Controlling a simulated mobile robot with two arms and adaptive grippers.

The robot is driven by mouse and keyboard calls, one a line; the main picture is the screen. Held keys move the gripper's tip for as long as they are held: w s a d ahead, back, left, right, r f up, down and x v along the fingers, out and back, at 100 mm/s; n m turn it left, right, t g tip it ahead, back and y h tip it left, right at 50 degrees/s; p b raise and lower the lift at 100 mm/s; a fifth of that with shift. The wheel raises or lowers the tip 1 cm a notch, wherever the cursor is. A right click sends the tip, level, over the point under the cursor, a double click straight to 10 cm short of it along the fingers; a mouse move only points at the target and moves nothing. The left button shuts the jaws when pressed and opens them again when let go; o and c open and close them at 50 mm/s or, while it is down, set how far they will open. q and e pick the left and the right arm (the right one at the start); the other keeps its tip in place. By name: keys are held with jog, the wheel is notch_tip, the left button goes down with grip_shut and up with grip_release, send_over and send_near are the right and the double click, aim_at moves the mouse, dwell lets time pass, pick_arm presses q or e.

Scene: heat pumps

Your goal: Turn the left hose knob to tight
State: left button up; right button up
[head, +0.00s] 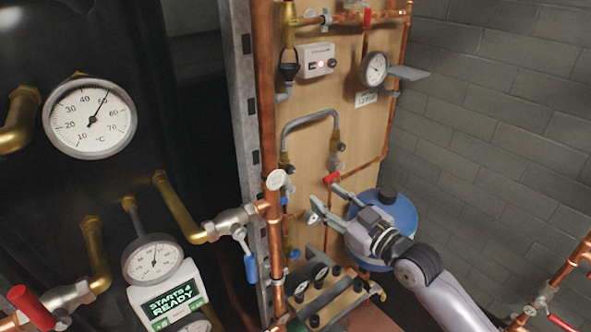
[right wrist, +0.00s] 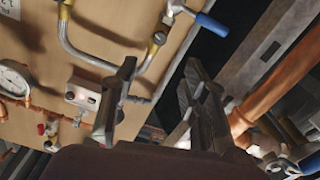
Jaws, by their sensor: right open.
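A grey hose (head: 308,119) arches across the wooden panel between two brass end fittings. The left hose fitting (head: 284,158) has a small dark knob (head: 291,170) beside it; its tight or loose state is too small to tell. My right gripper (head: 329,203) is open and empty, below and to the right of that knob, apart from it. In the right wrist view, turned about, the hose (right wrist: 100,62) curves beyond the open fingers (right wrist: 160,68), with one brass fitting (right wrist: 158,40) above the gap between them. My left gripper is not in view.
A vertical copper pipe (head: 267,110) runs left of the hose. A blue tank (head: 398,212) stands behind my right gripper. A blue-handled valve (head: 249,265) and a round gauge (head: 90,118) are at left. Gauges and black knobs (head: 315,321) sit below.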

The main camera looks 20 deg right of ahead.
aim_at(292, 172)
jog(key=p+x, duration=0.2)
jog(key=x, duration=0.9)
jog(key=shift+w, duration=0.35)
jog(key=shift+w+a+f, duration=0.15)
jog(key=shift+w+a, duration=0.05)
jog(key=shift+w, duration=0.2)
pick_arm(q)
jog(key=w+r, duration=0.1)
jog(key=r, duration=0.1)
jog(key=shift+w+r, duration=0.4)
pick_arm(e)
grip_shut()
